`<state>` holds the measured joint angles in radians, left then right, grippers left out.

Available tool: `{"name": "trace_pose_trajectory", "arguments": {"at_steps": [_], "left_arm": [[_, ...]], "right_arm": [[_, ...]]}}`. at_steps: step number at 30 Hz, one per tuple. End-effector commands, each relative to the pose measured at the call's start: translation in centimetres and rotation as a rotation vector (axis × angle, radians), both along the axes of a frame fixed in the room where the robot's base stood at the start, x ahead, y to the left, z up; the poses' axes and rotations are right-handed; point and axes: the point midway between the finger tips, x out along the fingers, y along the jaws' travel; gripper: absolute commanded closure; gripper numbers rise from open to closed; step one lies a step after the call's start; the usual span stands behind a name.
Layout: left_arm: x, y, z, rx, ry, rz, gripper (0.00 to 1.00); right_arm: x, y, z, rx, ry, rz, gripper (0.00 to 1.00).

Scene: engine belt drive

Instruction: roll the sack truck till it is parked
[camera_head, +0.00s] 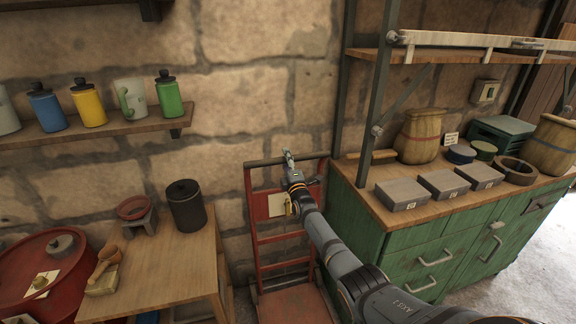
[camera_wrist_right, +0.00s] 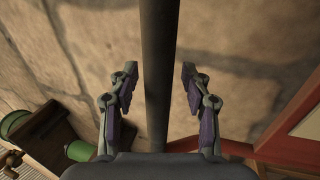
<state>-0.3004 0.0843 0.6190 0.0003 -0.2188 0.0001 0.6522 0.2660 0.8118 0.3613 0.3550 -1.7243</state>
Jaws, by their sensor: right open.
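The sack truck (camera_head: 283,240) is a red frame with cross slats and a dark handle bar across its top. It stands upright against the stone wall, between the wooden table and the green cabinet. My right gripper (camera_head: 288,156) is at the handle bar. In the right wrist view the dark handle bar (camera_wrist_right: 160,60) runs between the two open fingers of my right gripper (camera_wrist_right: 159,85), with a visible gap on each side. Part of the red frame (camera_wrist_right: 225,148) shows below. My right arm hides part of the truck's right side. My left gripper is not in view.
A wooden table (camera_head: 165,265) with a black canister (camera_head: 186,205) stands to the left. The green cabinet (camera_head: 430,262) stands close on the right, with grey boxes on its top. A shelf (camera_head: 110,132) with bottles hangs at upper left. Pale floor (camera_head: 535,265) shows at far right.

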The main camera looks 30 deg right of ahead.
Motion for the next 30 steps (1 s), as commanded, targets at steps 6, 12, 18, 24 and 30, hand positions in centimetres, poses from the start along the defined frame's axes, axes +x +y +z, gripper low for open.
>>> {"name": "trace_pose_trajectory", "arguments": {"at_steps": [6, 12, 18, 24, 30], "left_arm": [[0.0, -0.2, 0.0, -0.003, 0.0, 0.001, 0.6], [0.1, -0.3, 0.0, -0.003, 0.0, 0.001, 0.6], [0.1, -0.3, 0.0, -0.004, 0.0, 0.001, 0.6], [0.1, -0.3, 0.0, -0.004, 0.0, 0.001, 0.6], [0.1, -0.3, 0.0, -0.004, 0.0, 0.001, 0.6]], "right_arm": [[-2.6, 0.6, -0.9, -0.002, 0.002, 0.001, 0.52], [-6.9, 1.7, -2.1, -0.001, 0.002, 0.003, 0.52], [-10.2, 2.5, -2.9, -0.002, 0.002, 0.002, 0.52], [-11.1, 2.7, -3.0, -0.001, 0.0, 0.002, 0.52], [-11.1, 2.7, -3.0, -0.001, 0.0, 0.001, 0.52]]}}
